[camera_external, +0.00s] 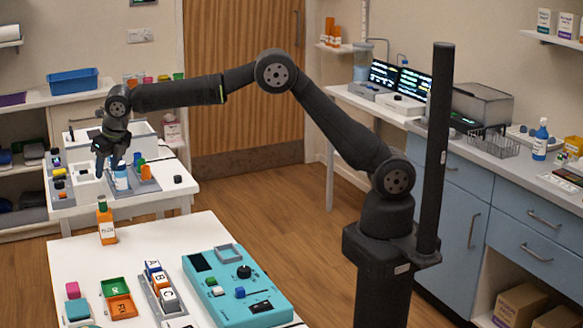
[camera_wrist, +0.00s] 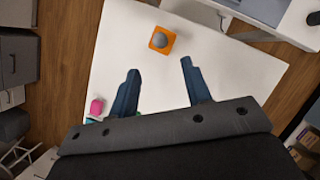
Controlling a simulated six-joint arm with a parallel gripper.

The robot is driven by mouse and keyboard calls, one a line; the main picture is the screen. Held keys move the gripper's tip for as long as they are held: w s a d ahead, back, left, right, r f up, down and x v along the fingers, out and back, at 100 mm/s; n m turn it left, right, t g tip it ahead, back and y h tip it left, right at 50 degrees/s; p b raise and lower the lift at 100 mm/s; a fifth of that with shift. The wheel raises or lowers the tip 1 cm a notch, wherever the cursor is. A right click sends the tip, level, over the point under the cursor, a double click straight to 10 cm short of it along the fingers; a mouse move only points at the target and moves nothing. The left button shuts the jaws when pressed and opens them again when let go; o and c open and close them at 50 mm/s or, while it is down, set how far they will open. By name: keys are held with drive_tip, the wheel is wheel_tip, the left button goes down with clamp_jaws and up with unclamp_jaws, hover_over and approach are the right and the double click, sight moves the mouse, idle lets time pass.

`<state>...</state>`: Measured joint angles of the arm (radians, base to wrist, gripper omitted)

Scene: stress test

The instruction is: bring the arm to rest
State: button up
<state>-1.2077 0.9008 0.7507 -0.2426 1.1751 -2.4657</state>
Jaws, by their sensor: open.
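My gripper (camera_external: 108,163) hangs pointing down at the end of the outstretched arm, at the left of the external view. In the wrist view my gripper (camera_wrist: 159,68) has its two dark blue fingers wide apart, with only the bare white tabletop showing between them. The arm (camera_external: 275,72) rises from its dark base, bends at a high elbow and reaches left. An orange bottle with a dark cap (camera_external: 106,222) stands upright on the near white table; it also shows from above in the wrist view (camera_wrist: 170,44), beyond the fingertips and apart from them.
A farther white table (camera_external: 165,201) carries small containers. A dark upright post (camera_external: 436,150) stands beside my base.

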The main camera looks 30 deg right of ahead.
sight(100, 196)
drive_tip(key=shift+f, duration=0.1)
drive_tip(key=x, duration=1.2)
drive_tip(key=shift+w+f, duration=0.1)
drive_tip(key=shift+f, duration=0.15)
wheel_tip(100, 196, up, 3)
drive_tip(key=shift+r, duration=0.75)
